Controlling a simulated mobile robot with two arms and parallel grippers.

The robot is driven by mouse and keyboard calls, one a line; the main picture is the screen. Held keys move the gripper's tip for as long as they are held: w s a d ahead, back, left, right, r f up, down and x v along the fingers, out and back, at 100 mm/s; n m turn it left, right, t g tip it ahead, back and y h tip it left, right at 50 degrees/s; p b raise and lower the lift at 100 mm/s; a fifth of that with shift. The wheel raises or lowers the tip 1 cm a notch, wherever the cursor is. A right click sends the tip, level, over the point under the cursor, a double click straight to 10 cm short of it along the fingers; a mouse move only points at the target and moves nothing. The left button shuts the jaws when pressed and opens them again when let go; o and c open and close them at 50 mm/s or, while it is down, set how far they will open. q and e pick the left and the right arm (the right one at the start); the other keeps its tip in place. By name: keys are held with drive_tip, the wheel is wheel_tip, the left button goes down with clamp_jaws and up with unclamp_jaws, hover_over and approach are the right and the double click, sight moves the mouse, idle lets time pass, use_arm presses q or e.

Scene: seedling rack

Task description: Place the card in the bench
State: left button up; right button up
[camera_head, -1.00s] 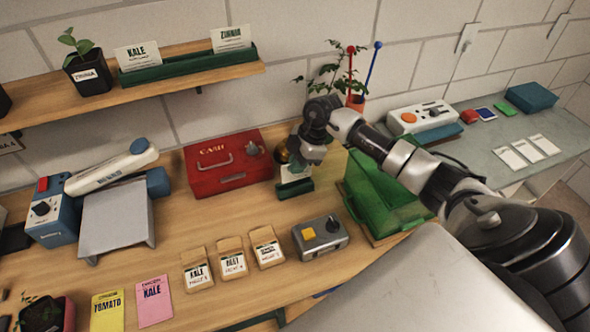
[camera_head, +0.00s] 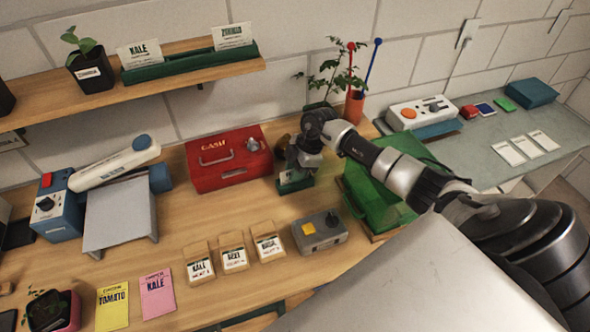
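A small white card (camera_head: 291,177) with green on it stands at a dark green holder (camera_head: 296,187) on the wooden bench (camera_head: 220,290), right of the red cash box. My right gripper (camera_head: 303,163) reaches in from the right and is just above and against the card's top. Its fingertips are small and dark, so I cannot tell whether they are closed on the card. How deep the card sits in the holder is also unclear. My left gripper is not in view.
A red cash box (camera_head: 227,158) stands left of the holder, a green crate (camera_head: 377,205) to its right. A grey button box (camera_head: 320,232) and several seed packets (camera_head: 234,252) lie in front. A shelf (camera_head: 205,78) holds a green rack (camera_head: 190,65) with two cards.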

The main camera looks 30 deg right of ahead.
drive_tip(key=shift+r, duration=0.25)
drive_tip(key=shift+d+r, duration=0.25)
drive_tip(key=shift+r, duration=0.05)
drive_tip(key=b+v, duration=0.2)
drive_tip(key=v, duration=0.9)
drive_tip(key=shift+s, duration=0.1)
